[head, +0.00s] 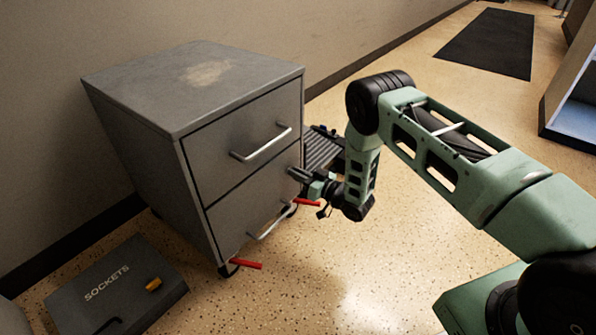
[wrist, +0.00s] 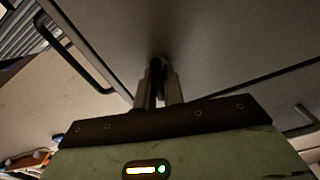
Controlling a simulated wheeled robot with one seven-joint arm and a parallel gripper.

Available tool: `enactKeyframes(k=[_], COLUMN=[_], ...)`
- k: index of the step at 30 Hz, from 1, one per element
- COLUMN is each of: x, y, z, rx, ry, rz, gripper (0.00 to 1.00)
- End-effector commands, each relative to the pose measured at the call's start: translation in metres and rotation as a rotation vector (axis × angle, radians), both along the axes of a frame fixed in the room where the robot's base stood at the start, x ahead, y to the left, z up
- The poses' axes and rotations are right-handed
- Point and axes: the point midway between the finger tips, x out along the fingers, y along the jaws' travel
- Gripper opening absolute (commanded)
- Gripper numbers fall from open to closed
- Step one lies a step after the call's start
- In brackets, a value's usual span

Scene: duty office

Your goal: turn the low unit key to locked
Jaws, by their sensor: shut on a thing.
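The low unit (head: 235,95) is a grey two-drawer cabinet against the wall, with a bar handle on each drawer. My gripper (head: 297,173) is at the right side of its front, near the gap between the drawers. In the wrist view my gripper (wrist: 156,88) points at the grey front (wrist: 215,40), with its two fingers close together. It is shut on a small dark thing at the front, which appears to be the key (wrist: 156,66). The fingers hide most of the key, so I cannot tell which way it is turned.
A grey case marked SOCKETS (head: 118,290) lies on the floor at the left. Red levers (head: 246,264) stick out at the unit's base. A dark ribbed thing (head: 322,148) stands behind the unit's right side. A black mat (head: 487,45) lies farther back; floor in front is clear.

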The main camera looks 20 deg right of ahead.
Motion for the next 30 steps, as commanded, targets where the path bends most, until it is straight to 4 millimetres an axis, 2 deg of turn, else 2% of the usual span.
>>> enactKeyframes(k=[30], x=[0.0011], y=[-0.003], z=[-0.0044], rx=[0.777], ry=[0.567], rz=[-0.001], gripper=[0.0])
